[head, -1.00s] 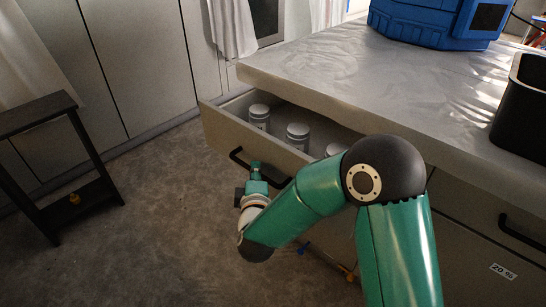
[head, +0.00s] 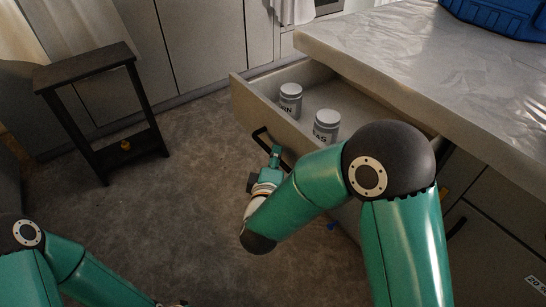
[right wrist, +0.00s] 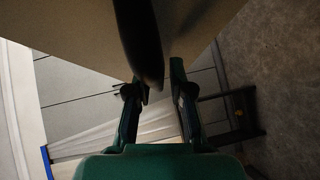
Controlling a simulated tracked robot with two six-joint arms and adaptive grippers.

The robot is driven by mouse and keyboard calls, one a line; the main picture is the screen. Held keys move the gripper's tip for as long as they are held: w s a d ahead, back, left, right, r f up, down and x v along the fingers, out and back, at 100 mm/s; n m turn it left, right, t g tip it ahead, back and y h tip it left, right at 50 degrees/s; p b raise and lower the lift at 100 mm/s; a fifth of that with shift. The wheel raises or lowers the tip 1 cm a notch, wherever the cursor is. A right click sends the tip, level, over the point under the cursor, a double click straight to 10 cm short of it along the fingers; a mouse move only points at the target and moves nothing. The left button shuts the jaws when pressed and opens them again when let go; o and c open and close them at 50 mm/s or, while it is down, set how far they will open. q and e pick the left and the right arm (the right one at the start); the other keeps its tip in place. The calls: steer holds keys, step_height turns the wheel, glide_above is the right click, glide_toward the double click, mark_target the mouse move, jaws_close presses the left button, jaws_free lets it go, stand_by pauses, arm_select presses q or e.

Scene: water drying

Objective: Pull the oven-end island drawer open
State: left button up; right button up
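The island drawer (head: 246,100) stands well open in the head view, its pale front clear of the counter edge. Two jars with grey lids, one nearer the left (head: 290,101) and one nearer my arm (head: 326,126), stand upright inside. The dark bar handle (head: 260,136) is on the drawer front. My right gripper (head: 276,152) is at this handle. In the right wrist view the handle (right wrist: 143,40) passes between the fingers (right wrist: 156,88), which look closed around it. My left arm is at the lower left; its gripper is almost wholly cut off by the frame.
The island counter (head: 430,60) overhangs the drawer, with a blue case (head: 500,15) at its back. A dark side table (head: 85,68) stands on the left by tall cabinets. Another drawer handle (head: 456,228) is at right.

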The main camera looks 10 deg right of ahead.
steer(key=shift+o, duration=1.3)
steer(key=shift+f, duration=0.1)
steer(key=shift+s+a+r, duration=0.1)
steer(key=shift+s+r, duration=0.05)
steer(key=shift+r, duration=0.05)
steer(key=v, duration=1.1)
steer(key=shift+s, duration=0.3)
